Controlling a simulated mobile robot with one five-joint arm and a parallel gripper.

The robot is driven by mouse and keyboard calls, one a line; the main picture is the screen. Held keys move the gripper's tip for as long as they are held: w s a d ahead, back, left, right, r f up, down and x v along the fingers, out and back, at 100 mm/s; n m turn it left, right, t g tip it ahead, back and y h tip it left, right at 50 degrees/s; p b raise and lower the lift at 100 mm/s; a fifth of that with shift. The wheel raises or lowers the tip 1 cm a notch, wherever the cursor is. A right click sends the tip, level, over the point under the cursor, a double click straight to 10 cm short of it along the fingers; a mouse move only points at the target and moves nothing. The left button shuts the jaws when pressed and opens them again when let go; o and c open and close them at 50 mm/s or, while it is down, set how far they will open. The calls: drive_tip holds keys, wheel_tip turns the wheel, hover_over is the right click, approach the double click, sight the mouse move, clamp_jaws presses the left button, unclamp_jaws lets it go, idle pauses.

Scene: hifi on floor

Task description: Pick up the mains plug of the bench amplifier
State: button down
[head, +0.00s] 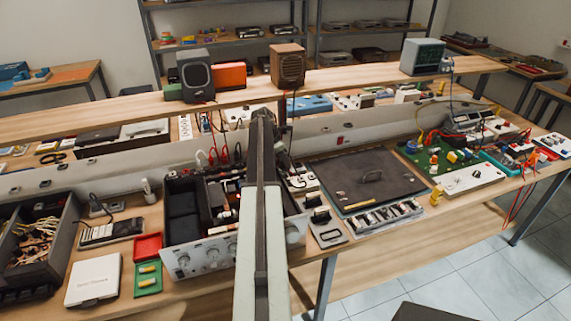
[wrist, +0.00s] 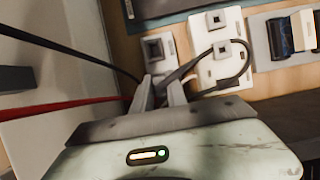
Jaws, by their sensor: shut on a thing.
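The bench amplifier (head: 212,251) stands on the bench in the head view, its top open and knobs on its pale front. My arm crosses in front of it and hides my gripper there. In the wrist view my gripper (wrist: 158,86) has its fingers close together, shut on a small dark piece at a black cable, which I take to be the mains plug. The plug is mostly hidden by the fingers. The black cable (wrist: 243,62) loops to the right over white socket blocks (wrist: 216,70). I cannot tell whether the plug is clear of the surface.
A dark mat (head: 365,180) lies right of the amplifier. A red and green tray (head: 148,280) and a white box (head: 93,281) are at its left. A raised shelf (head: 345,78) with speakers runs behind. In the wrist view a red cable (wrist: 60,107) passes left of the fingers.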

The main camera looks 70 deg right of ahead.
drive_tip(key=shift+r+p, duration=0.55)
drive_tip(key=shift+r, duration=0.05)
wheel_tip(320, 180, up, 3)
drive_tip(key=p, duration=0.3)
drive_tip(key=shift+r, duration=0.1)
drive_tip(key=s+a, duration=1)
drive_tip(key=a, duration=0.2)
drive_tip(key=shift+s+a+r+p, duration=0.2)
drive_tip(key=shift+r+p, duration=0.1)
drive_tip(key=shift+p, duration=0.1)
